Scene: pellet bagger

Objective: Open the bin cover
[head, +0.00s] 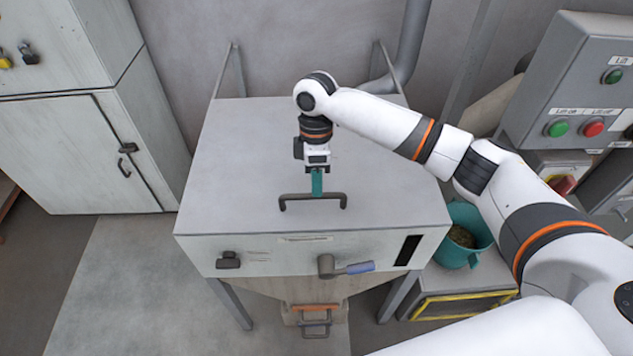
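The bin cover (235,165) is the flat grey top of the bin and lies level and closed. Its dark bar handle (313,197) stands near the front edge. My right gripper (317,190) comes down from above at the middle of the handle bar, with its teal fingers at the bar. I cannot tell from this view whether the fingers are closed around the bar or only beside it. My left gripper is not in view.
The bin front has a black latch (228,260) and a blue-gripped lever (345,267). A teal bucket of pellets (464,237) stands to the right. A control box (575,85) with buttons is at upper right. A grey cabinet (70,150) stands left, with clear floor before it.

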